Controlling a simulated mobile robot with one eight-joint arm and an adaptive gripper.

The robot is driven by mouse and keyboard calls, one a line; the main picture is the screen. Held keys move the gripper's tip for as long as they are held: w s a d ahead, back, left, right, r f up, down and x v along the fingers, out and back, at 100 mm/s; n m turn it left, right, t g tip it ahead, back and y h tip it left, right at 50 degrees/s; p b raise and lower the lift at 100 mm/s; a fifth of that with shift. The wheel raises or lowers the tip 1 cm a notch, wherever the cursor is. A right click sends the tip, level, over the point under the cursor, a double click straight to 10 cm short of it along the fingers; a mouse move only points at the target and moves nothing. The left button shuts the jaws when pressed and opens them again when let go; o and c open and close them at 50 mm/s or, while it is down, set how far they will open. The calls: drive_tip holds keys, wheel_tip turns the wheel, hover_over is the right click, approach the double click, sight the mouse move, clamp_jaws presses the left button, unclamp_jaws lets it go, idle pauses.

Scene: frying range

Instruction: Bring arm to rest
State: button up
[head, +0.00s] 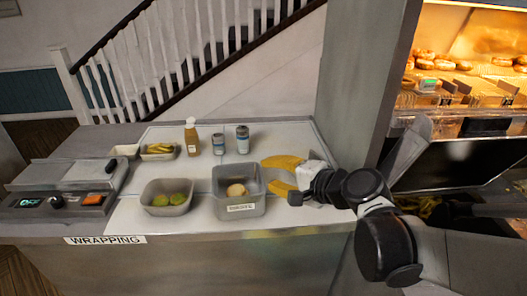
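My arm reaches in from the right in the head view. My gripper (267,175) points left with its two yellow fingers spread apart and nothing seen between them. It is over the right end of the wrapping counter (130,218), just right of and partly above the grey labelled bin (240,209). The bin holds a round, pale, bun-like item (236,190). The height of the gripper above the counter is hard to tell.
A tub (157,208) with green items, a sauce bottle (191,138), two cans (242,139) and a small tray (145,153) of yellow items stand on the counter. A wrapping machine (62,200) is at left. A grey pillar (365,80) and lit food display (480,60) are at right.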

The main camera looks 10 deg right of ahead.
drive_tip(key=shift+s+d+r, duration=0.15)
drive_tip(key=shift+s+d, duration=0.05)
drive_tip(key=shift+s, duration=0.05)
drive_tip(key=s+d+f+n+g+h, duration=0.2)
drive_tip(key=s+d+n, duration=0.3)
drive_tip(key=s, duration=0.3)
drive_tip(key=s+d+f+n+g+h, duration=0.2)
drive_tip(key=s+d+n+h, duration=0.3)
drive_tip(key=s, duration=0.3)
drive_tip(key=shift+d+f+n+h, duration=0.15)
drive_tip(key=shift+f+n+h, duration=0.15)
drive_tip(key=shift+n, duration=0.2)
